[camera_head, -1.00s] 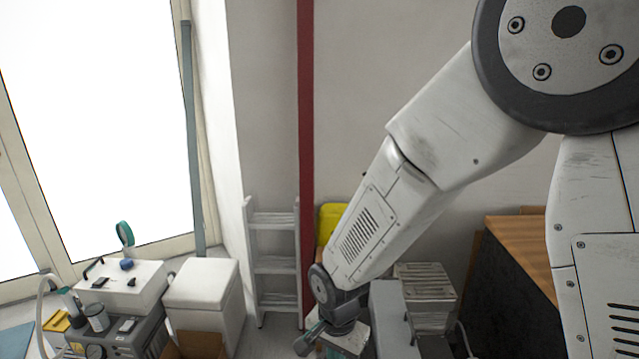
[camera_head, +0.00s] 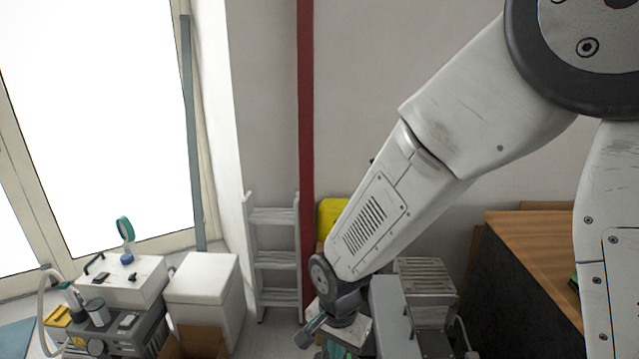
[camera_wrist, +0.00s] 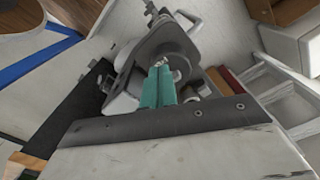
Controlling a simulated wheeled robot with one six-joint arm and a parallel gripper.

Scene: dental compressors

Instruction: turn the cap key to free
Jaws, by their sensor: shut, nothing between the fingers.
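In the wrist view, my gripper (camera_wrist: 158,70) shows as two teal fingers side by side, closed together with nothing between them. Beyond the fingertips is a grey machine (camera_wrist: 180,45) with rounded light parts. A small pale piece shows right by the fingertips, but I cannot tell whether it is the cap key or whether the fingers touch it. In the head view my arm reaches down to the lower middle, and the fingers are mostly cut off by the bottom edge. I cannot make out the cap key clearly in either view.
In the head view, a white step ladder (camera_head: 275,258) leans by a red post (camera_head: 306,130). A white box (camera_head: 201,278) and a bench machine with a green-rimmed round part (camera_head: 125,230) stand left. A ribbed grey unit (camera_head: 425,280) and a wood-topped cabinet (camera_head: 530,250) stand right.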

